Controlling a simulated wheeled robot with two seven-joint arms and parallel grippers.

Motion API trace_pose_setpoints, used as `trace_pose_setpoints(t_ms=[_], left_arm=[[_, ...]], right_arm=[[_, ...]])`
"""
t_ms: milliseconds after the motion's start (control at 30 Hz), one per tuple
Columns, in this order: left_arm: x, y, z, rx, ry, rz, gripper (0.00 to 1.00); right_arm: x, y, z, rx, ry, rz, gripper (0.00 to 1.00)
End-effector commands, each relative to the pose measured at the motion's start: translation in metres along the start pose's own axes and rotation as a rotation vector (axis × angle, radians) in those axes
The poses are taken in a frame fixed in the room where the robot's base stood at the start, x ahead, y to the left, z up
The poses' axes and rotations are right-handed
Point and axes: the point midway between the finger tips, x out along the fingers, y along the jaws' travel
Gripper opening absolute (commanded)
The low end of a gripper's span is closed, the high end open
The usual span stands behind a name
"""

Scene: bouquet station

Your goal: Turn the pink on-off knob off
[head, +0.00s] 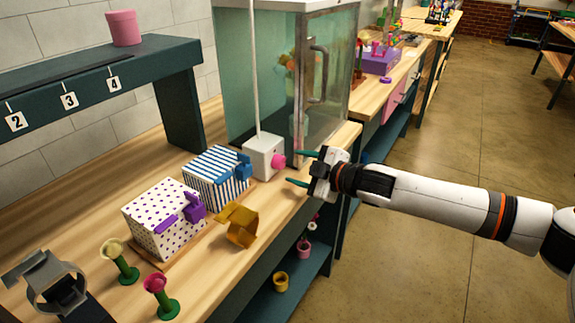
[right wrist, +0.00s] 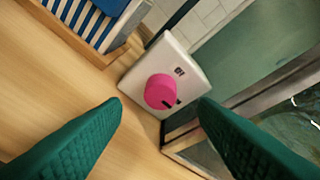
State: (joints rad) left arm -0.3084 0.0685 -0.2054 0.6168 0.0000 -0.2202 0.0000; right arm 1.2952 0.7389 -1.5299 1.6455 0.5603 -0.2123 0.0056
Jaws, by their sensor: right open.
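The pink knob (head: 278,161) is on the front of a small white box (head: 262,158) beside the glass cabinet. In the right wrist view the round pink knob (right wrist: 159,90) shows on the white box's face (right wrist: 185,68), with a dark mark at its lower right edge. Small dark lettering is on the face, too small to read surely. My right gripper (head: 292,166) is open just in front of the knob, its green fingers apart. In the right wrist view the fingers (right wrist: 159,102) lie either side of the knob, not touching it. My left gripper is not in view.
The glass cabinet (head: 332,75) stands right behind the white box. A blue-striped box (head: 215,180) and a purple-dotted box (head: 150,215) stand to the left. A mustard object (head: 240,228) lies nearer. A thin white pole rises behind the white box.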

Motion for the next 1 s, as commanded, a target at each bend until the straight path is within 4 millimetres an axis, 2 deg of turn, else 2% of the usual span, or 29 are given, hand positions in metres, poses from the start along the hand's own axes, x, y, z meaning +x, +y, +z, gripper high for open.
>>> trace_pose_setpoints(t_ms=[100, 233, 633, 900, 1000], left_arm=[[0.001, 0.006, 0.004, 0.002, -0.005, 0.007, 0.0], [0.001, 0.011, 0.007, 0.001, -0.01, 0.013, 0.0], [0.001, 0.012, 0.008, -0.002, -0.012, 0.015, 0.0], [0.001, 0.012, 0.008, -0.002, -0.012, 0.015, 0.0], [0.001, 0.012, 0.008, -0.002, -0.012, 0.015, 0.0]], right_arm=[[0.021, 0.0, 0.001, 0.0, 0.0, 0.0, 0.54], [0.034, 0.0, 0.001, 0.0, 0.0, 0.0, 0.54], [0.041, 0.0, 0.0, 0.0, 0.0, -0.001, 0.54], [0.041, 0.0, 0.0, 0.0, 0.0, -0.001, 0.1], [0.041, 0.0, 0.0, -0.005, 0.001, -0.002, 0.1]])
